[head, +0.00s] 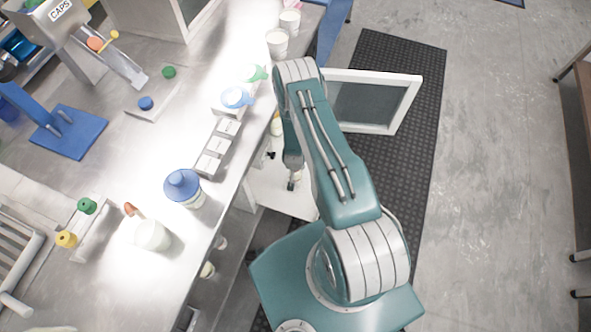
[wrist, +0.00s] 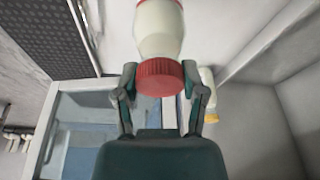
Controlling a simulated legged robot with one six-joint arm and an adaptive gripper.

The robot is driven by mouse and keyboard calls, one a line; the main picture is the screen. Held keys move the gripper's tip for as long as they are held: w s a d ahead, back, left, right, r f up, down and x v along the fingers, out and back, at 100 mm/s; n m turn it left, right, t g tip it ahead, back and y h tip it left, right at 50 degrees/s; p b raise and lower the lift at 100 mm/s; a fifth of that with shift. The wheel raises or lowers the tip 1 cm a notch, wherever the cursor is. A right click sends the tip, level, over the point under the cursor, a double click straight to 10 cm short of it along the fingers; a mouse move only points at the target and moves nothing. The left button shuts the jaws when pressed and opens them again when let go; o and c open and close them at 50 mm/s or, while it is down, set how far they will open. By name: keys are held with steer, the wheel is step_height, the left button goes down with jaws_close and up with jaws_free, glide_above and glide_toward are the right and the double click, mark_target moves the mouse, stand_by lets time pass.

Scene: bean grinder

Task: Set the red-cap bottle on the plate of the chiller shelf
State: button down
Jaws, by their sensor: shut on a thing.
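In the wrist view, the red-cap bottle (wrist: 159,28) has a pale body and a ribbed red cap (wrist: 160,77). My gripper (wrist: 160,72) is shut on it around the cap end, with a finger at each side. The far end of the bottle runs out of the picture. In the head view my arm reaches down at the chiller, and my gripper (head: 292,181) is small there, over a white surface (head: 280,199). I cannot make out the bottle there. I cannot tell the plate apart from the pale chiller surfaces, or whether the bottle touches anything.
The chiller's glass door (head: 375,101) stands open beside my arm; it also shows in the wrist view (wrist: 85,125). A yellow-capped bottle (wrist: 209,106) stands close to my right finger. Pale walls (wrist: 260,125) bound the right side.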

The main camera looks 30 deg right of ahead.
step_height(320, 180, down, 2)
steer(key=shift+s+f, duration=0.15)
steer(key=shift+f, duration=0.15)
steer(key=shift+a, duration=0.15)
steer(key=shift+c, duration=0.8)
jaws_free()
steer(key=v, duration=1.2)
